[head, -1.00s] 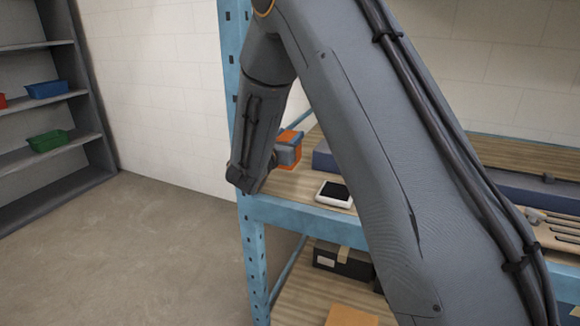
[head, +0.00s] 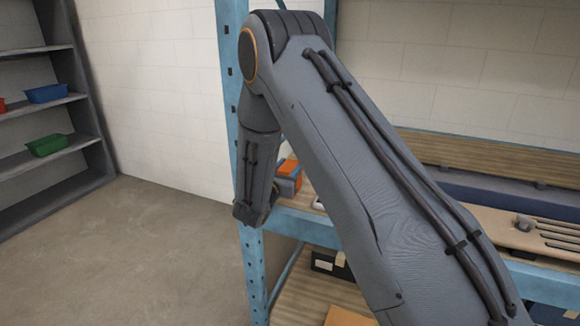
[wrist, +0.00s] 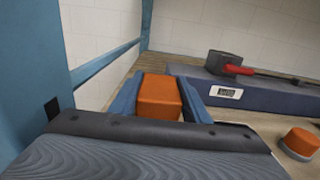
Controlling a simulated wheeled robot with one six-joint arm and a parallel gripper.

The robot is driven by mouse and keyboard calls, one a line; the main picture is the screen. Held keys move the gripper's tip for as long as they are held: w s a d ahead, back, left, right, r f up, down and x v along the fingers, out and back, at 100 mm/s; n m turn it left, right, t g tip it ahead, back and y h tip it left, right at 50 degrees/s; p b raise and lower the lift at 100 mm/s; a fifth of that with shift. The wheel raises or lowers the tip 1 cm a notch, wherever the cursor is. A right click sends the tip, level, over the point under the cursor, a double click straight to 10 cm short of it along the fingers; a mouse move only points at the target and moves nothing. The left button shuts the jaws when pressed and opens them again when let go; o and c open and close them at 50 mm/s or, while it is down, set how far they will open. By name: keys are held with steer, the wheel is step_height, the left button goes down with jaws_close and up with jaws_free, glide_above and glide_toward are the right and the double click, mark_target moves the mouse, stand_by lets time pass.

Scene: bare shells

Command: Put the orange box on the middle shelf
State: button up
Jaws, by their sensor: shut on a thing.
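The orange box (wrist: 160,95) sits between the two blue-grey fingers of my gripper (wrist: 160,80) in the wrist view. My gripper is shut on it. In the head view the orange box (head: 289,167) shows partly behind my forearm, just above the wooden deck of the blue-framed shelf (head: 303,199). The underside of the box is hidden, so I cannot tell whether it touches the deck. A lower deck (head: 300,298) shows beneath.
A blue post (wrist: 30,60) stands close left of my gripper. A long dark blue case (wrist: 240,92) with a red-handled tool (wrist: 228,66) lies to the right, with an orange-topped round thing (wrist: 300,142). A grey shelf unit (head: 40,165) stands far left.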

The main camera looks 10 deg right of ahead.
steer(key=shift+f, duration=0.2)
steer(key=o, duration=1.2)
